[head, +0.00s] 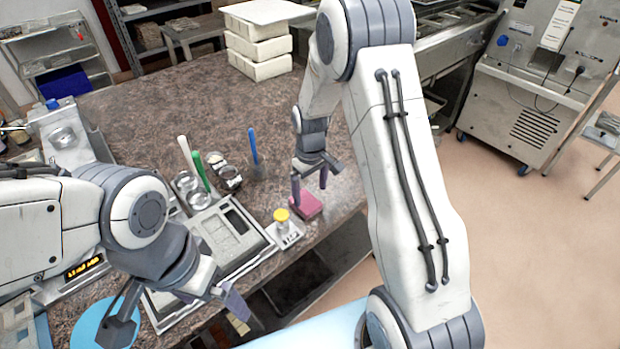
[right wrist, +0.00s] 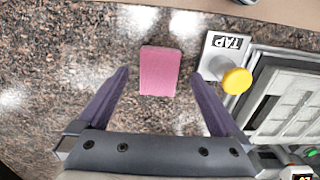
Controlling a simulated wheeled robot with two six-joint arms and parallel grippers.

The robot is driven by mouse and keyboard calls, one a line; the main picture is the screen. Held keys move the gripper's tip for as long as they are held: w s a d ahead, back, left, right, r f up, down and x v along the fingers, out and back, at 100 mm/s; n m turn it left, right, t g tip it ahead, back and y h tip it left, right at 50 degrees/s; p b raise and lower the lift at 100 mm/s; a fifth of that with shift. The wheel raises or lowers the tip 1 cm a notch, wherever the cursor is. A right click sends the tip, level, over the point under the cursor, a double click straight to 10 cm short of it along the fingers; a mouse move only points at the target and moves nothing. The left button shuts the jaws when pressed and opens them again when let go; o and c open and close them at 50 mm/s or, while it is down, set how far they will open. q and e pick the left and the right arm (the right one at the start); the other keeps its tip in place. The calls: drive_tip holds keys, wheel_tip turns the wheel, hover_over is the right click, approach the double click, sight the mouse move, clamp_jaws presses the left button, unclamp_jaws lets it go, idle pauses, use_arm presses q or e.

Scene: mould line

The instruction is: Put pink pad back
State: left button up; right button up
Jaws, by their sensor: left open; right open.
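The pink pad (head: 308,206) lies flat on the brown speckled counter, just right of the plate with the yellow knob. In the right wrist view the pink pad (right wrist: 159,71) lies ahead of and between the two purple fingers. My right gripper (head: 310,185) is open and empty above the pad, pointing down; it also shows in the right wrist view (right wrist: 160,95). My left gripper (head: 172,314) is open at the lower left, over the counter's front edge, with nothing seen in it. The place where the pad belongs cannot be told.
A plate marked TAP (right wrist: 219,56) with a yellow knob (head: 281,215) stands close beside the pad. A grey mould tray (head: 229,232) is left of it. Cups with white, green and blue-handled tools (head: 254,147) stand behind. White blocks (head: 259,50) are stacked at the back. The counter's middle is clear.

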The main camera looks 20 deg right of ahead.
sight(310, 205)
wheel_tip(310, 205, up, 7)
drive_tip(key=b, duration=0.1)
drive_tip(key=shift+f, duration=0.2)
wheel_tip(310, 205, down, 12)
drive_tip(key=p, duration=0.3)
drive_tip(key=shift+r, duration=0.1)
drive_tip(key=shift+w+r, duration=0.1)
drive_tip(key=shift+r, duration=0.05)
drive_tip(key=shift+r+b, duration=0.3)
drive_tip(key=shift+r, duration=1)
drive_tip(key=shift+f, duration=0.15)
